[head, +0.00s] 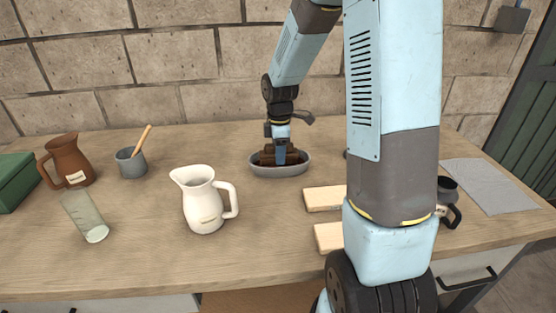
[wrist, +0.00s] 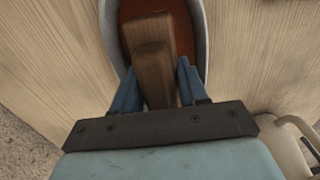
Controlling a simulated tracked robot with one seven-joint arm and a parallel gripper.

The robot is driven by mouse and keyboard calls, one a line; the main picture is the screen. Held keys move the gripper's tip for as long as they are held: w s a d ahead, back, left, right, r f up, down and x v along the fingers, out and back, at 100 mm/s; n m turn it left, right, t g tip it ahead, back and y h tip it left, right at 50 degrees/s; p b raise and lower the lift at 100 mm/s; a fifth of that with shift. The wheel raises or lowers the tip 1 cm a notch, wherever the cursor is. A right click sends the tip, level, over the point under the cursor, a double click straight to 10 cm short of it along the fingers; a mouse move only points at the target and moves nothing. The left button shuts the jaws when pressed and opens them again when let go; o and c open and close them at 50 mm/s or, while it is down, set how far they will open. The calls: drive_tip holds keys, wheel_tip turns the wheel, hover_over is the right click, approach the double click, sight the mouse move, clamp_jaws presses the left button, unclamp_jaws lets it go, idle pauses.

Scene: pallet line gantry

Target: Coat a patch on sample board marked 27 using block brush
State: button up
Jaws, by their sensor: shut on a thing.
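My gripper (head: 281,146) points down over the grey oval tray (head: 292,169) at the back middle of the table. It is shut on the block brush (head: 266,158), a brown wooden block. In the wrist view the brush (wrist: 153,60) stands between my blue fingers (wrist: 157,88), inside the tray (wrist: 200,22), which has a reddish-brown inside. I cannot tell how deep the brush sits. Two pale boards, one farther (head: 323,199) and one nearer (head: 328,237), lie right of the middle, partly hidden by my arm. No number is readable on either.
A cream jug (head: 202,202) stands front middle. At left are a brown jug (head: 68,162), a glass (head: 84,216), a grey cup (head: 131,163) with a wooden stick and a green box (head: 14,181). A dark mug (head: 449,200) and grey sheet (head: 488,185) are at right.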

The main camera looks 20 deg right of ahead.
drive_tip(key=shift+r, duration=2.95)
drive_tip(key=shift+r, duration=2)
